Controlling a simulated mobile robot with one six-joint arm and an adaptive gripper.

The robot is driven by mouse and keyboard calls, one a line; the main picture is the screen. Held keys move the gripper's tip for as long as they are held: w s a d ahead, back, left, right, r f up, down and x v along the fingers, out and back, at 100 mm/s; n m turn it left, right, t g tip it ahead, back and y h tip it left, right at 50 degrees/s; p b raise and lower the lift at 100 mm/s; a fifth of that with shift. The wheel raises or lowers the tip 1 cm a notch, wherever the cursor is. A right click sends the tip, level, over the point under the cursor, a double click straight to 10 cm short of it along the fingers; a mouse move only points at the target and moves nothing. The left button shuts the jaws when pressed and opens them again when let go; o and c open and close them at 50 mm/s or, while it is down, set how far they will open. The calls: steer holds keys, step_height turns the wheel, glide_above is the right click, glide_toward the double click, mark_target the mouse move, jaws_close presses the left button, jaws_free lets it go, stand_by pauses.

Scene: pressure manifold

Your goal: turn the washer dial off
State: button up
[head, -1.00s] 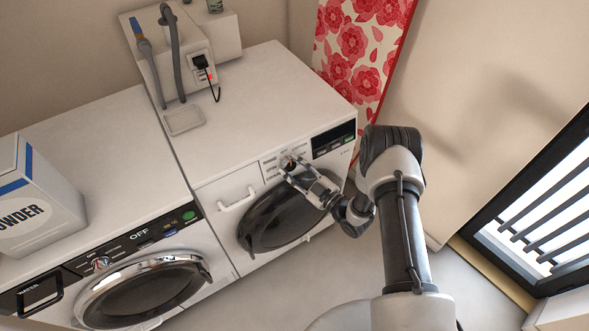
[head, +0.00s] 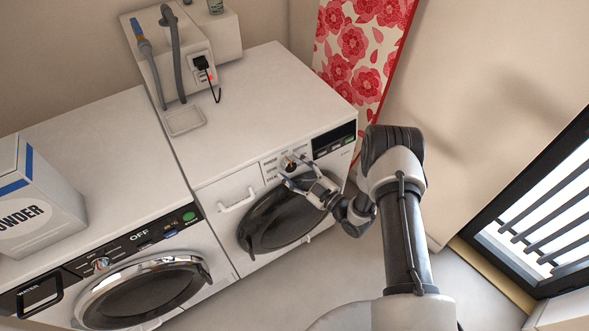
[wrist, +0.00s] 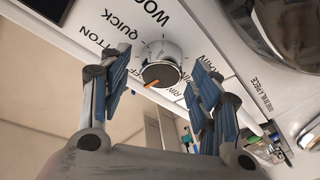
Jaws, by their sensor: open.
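The washer dial (wrist: 160,66) is a silver knob with a dark face and an orange mark, on a white panel with printed labels such as WOOL and QUICK. The mark points to the lower left in the wrist view; the label there is partly hidden. In the head view the dial (head: 289,163) is on the front panel of the right machine (head: 262,85). My gripper (wrist: 160,77) is open, with blue-padded fingers on either side of the dial in the picture; contact is not clear. It also shows in the head view (head: 297,171).
The left machine (head: 95,145) has a display reading OFF and its own dial (head: 101,263). A powder box (head: 38,205) stands on it. A pale handle (head: 238,201) and dark round door (head: 280,222) sit near my gripper. A floral board (head: 355,50) stands behind.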

steer(key=shift+d, duration=0.1)
steer(key=v, duration=1.2)
steer(key=w+d+r+g+h, duration=0.1)
steer(key=w+d+r+h, duration=0.25)
steer(key=w+r, duration=0.35)
steer(key=w+d+r+m+h, duration=0.35)
steer(key=d+r+h, duration=0.3)
steer(key=r, duration=0.35)
steer(key=s+d+r+m+g+h, duration=0.25)
steer(key=s+r+m+h, duration=0.2)
steer(key=s+r, duration=0.5)
steer(key=s+a+r+m+g, duration=0.1)
steer(key=s+r+m, duration=0.1)
steer(key=s, duration=0.7)
steer(key=s+a+r+m+g, duration=0.2)
steer(key=s+m, duration=0.1)
steer(key=s, duration=0.6)
steer(key=s+a+r+m+g, duration=0.1)
steer(key=s+a+r+m, duration=0.1)
steer(key=s, duration=0.6)
steer(key=shift+s+r+m+y, duration=0.35)
steer(key=shift+s+m+y, duration=0.05)
steer(key=shift+y, duration=0.05)
